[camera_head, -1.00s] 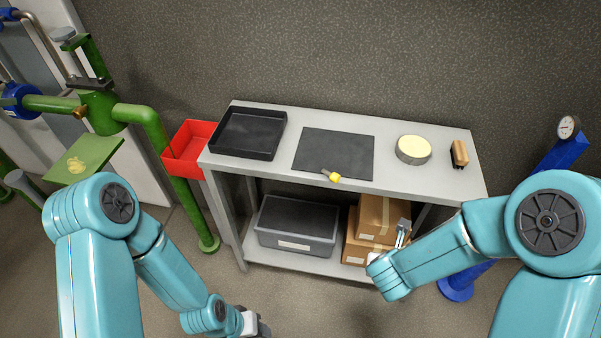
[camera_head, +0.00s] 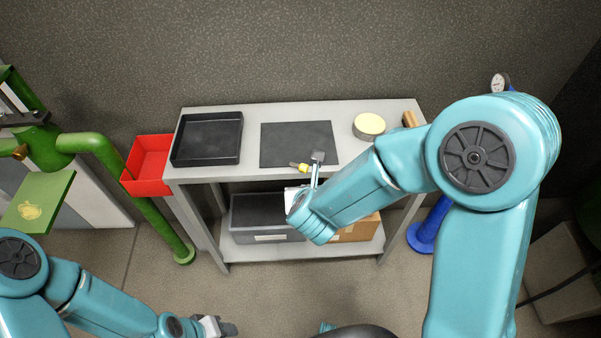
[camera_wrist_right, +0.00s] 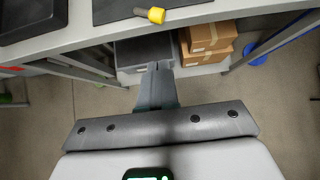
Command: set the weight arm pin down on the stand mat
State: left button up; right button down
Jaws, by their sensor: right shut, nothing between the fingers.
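The weight arm pin (camera_head: 304,168), with a yellow end and a short grey shaft, lies at the front edge of the dark stand mat (camera_head: 290,140). In the right wrist view the pin (camera_wrist_right: 155,15) lies partly on the mat (camera_wrist_right: 110,12), its yellow end across the mat's front edge. My right gripper (camera_head: 318,157) is shut and empty, close to the pin in the head view. In the right wrist view its fingertips (camera_wrist_right: 158,66) are apart from the pin, in front of the bench edge. My left gripper (camera_head: 230,328) is low at the bottom, far from the bench; its jaws are unclear.
A black tray (camera_head: 207,160) stands left of the mat on the grey bench (camera_head: 250,174). A round cream-topped tin (camera_head: 369,125) and a brush (camera_head: 410,119) are to the right. A red bin (camera_head: 147,163) is at the left end. A grey box and cartons fill the lower shelf.

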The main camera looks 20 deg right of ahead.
aim_at(303, 172)
jog(key=w+f, duration=0.1)
jog(key=w, duration=0.1)
jog(key=w+d+f+p, duration=0.1)
jog(key=w, duration=0.1)
jog(key=w+d+f, duration=0.1)
jog(key=w+f, duration=0.1)
jog(key=w, duration=0.1)
jog(key=shift+w+p, duration=0.1)
jog(key=shift+p, duration=0.3)
jog(key=shift+w+d, duration=0.1)
jog(key=shift+w, duration=0.2)
jog(key=shift+f, duration=0.1)
